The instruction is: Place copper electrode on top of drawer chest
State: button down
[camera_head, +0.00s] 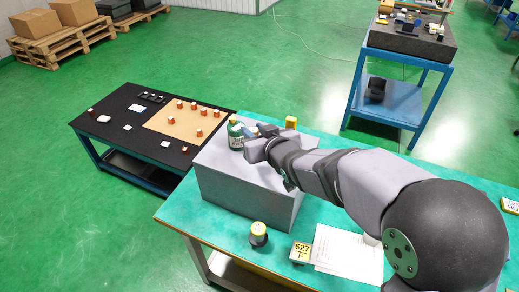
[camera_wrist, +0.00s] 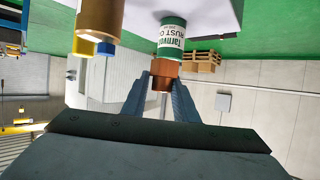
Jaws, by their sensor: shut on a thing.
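My gripper (camera_wrist: 163,86) is shut on the copper electrode (camera_wrist: 163,68), a small brown-orange block between the fingertips in the wrist view. In the head view my gripper (camera_head: 247,134) reaches over the far part of the drawer chest (camera_head: 245,203), a grey box on the green-topped table. The electrode cannot be made out there. The green-and-white bottle (camera_head: 235,136) stands on the chest top, close beside my gripper. In the wrist view the bottle (camera_wrist: 172,35) shows just behind the electrode; whether they touch cannot be told.
A black table (camera_head: 105,139) with several small parts is at left.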

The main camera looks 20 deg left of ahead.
aim_at(255, 166)
jog(key=shift+d, duration=0.1)
jog(key=shift+f+p, duration=1.15)
jog(key=shift+f, duration=3.8)
jog(key=shift+f, duration=0.1)
jog(key=shift+f, duration=0.1)
jog(key=c, duration=1.5)
grip_release()
jog(key=shift+o, duration=0.5)
jog(key=shift+d, duration=0.1)
jog(key=b+v, duration=0.3)
jog(key=v, duration=0.9)
